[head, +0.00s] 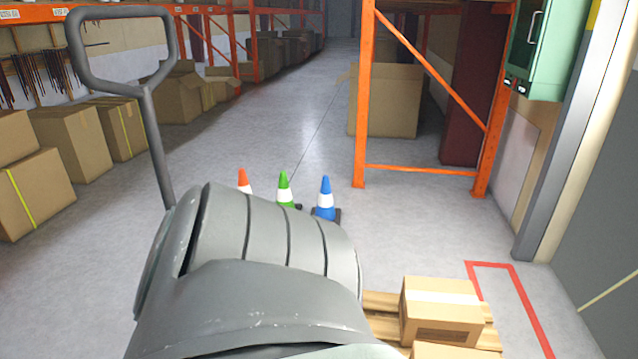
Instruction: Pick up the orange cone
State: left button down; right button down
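The orange cone (243,180) stands on the floor in the middle distance of the head view, with a white band low on it. Its base is hidden behind a large grey ribbed part in the foreground. A green cone (284,185) and a blue cone (325,190) stand in a row to its right, both upright with white bands. The lower part of the green cone is partly hidden too. Neither of my grippers is in view. All three cones stand clear of any gripper that I can see.
A dark grey loop handle (155,115) rises at the left. Cardboard boxes (75,141) line the left side. An orange rack frame (363,110) stands right of centre. A pallet (383,327) with boxes (441,311) lies at the lower right. The aisle floor (290,120) behind the cones is clear.

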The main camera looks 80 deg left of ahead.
aim_at(243, 185)
jog(key=u, duration=3.45)
jog(key=i+j+u, duration=0.2)
jog(key=j, duration=0.2)
jog(key=j+u, duration=0.15)
jog(key=j, duration=0.2)
jog(key=i+j+u, duration=0.25)
jog(key=j, duration=0.3)
jog(key=i+j+u, duration=0.2)
jog(key=i+j, duration=0.25)
jog(key=i+j+z, duration=0.15)
jog(key=i, duration=0.35)
jog(key=i+j+z, duration=0.15)
jog(key=i, duration=0.3)
jog(key=i+j+z, duration=0.1)
jog(key=i+j, duration=0.2)
jog(key=i, duration=0.15)
jog(key=i+l+z, duration=0.15)
jog(key=i+z, duration=0.55)
jog(key=i, duration=0.2)
jog(key=i+j+z, duration=0.15)
jog(key=i+z, duration=0.2)
jog(key=i, duration=0.15)
jog(key=i+l+z, duration=0.1)
jog(key=i+z, duration=0.65)
jog(key=i, duration=0.15)
jog(key=i+j+z, duration=0.2)
jog(key=i+z, duration=0.15)
jog(key=i, duration=0.1)
